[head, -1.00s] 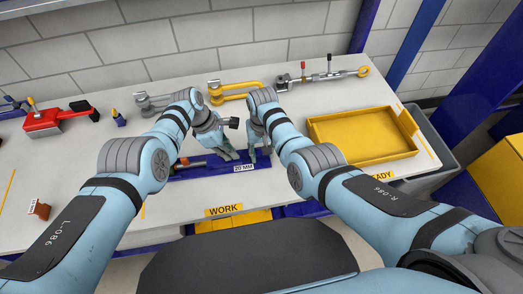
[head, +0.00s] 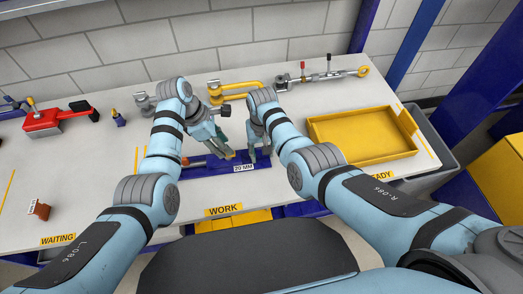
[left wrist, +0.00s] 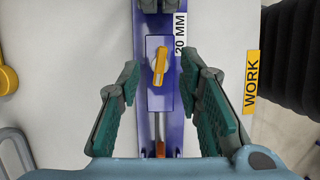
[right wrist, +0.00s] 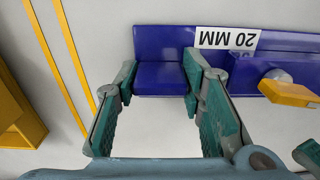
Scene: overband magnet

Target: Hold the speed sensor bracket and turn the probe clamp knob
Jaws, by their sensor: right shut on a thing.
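The blue speed sensor bracket (head: 190,171) lies on the bench behind the WORK label, with a 20 MM label (right wrist: 226,39) on it. My right gripper (head: 260,155) is shut on the blue end block (right wrist: 160,77) of the bracket. The yellow probe clamp knob (left wrist: 160,62) sits on a blue block in the left wrist view; it also shows in the right wrist view (right wrist: 289,93). My left gripper (left wrist: 160,82) is open over the bracket, fingers on either side of the knob and apart from it. A steel probe rod (left wrist: 159,127) runs from the block towards an orange part.
A yellow tray (head: 404,157) stands at the right of the bench. A red clamp (head: 44,122) lies at the left, and grey and yellow parts (head: 235,87) lie at the back. A small brown block (head: 40,210) is near the WAITING label.

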